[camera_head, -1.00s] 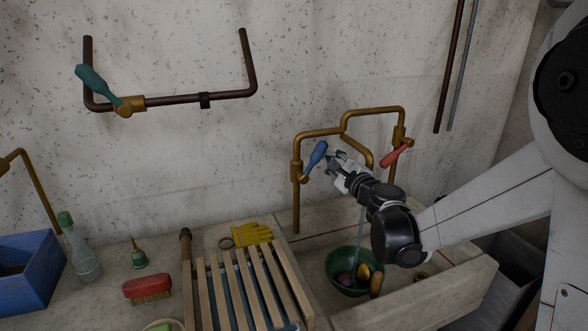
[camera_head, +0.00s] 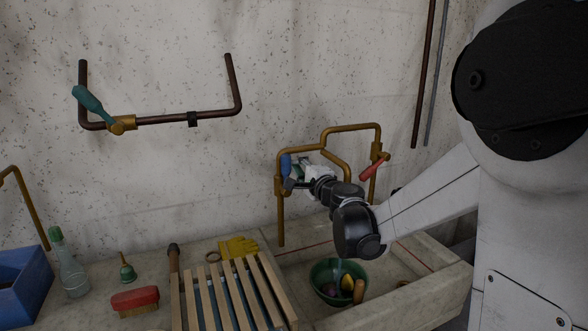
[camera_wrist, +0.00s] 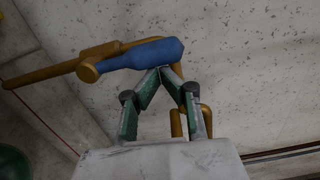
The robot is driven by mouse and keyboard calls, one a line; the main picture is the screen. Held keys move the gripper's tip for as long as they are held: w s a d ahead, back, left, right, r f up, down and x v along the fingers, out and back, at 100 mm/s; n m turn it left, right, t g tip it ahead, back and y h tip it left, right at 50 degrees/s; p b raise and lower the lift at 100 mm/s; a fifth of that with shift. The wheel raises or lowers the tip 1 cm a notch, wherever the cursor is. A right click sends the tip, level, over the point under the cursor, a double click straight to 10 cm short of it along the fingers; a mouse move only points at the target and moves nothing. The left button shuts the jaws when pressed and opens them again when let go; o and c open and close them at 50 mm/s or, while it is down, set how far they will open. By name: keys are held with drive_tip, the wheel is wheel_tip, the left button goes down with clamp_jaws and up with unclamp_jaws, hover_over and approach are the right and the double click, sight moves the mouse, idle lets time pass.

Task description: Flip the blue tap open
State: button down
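The blue tap handle (camera_head: 286,165) stands nearly upright on the left brass pipe (camera_head: 281,215) above the sink. In the wrist view the blue handle (camera_wrist: 145,54) lies across the picture, joined to a brass valve body at its left end. My gripper (camera_head: 293,184) is beside the handle, to its lower right. In the wrist view my gripper (camera_wrist: 163,69) has its two fingertips together, at the lower edge of the handle, and they seem to touch it. Nothing shows between the fingers.
A red tap handle (camera_head: 372,170) is on the right pipe. A green bowl (camera_head: 322,283) with several items sits in the sink (camera_head: 420,290). A teal-handled tap (camera_head: 92,103) is on the wall pipe. A wooden rack (camera_head: 230,295) and yellow glove (camera_head: 238,247) lie left of the sink.

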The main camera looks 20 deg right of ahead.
drive_tip(key=shift+s+a, duration=0.1)
idle(0.4)
drive_tip(key=s+d, duration=0.1)
drive_tip(key=s, duration=0.8)
drive_tip(key=shift+s+d, duration=0.3)
drive_tip(key=shift+s, duration=0.1)
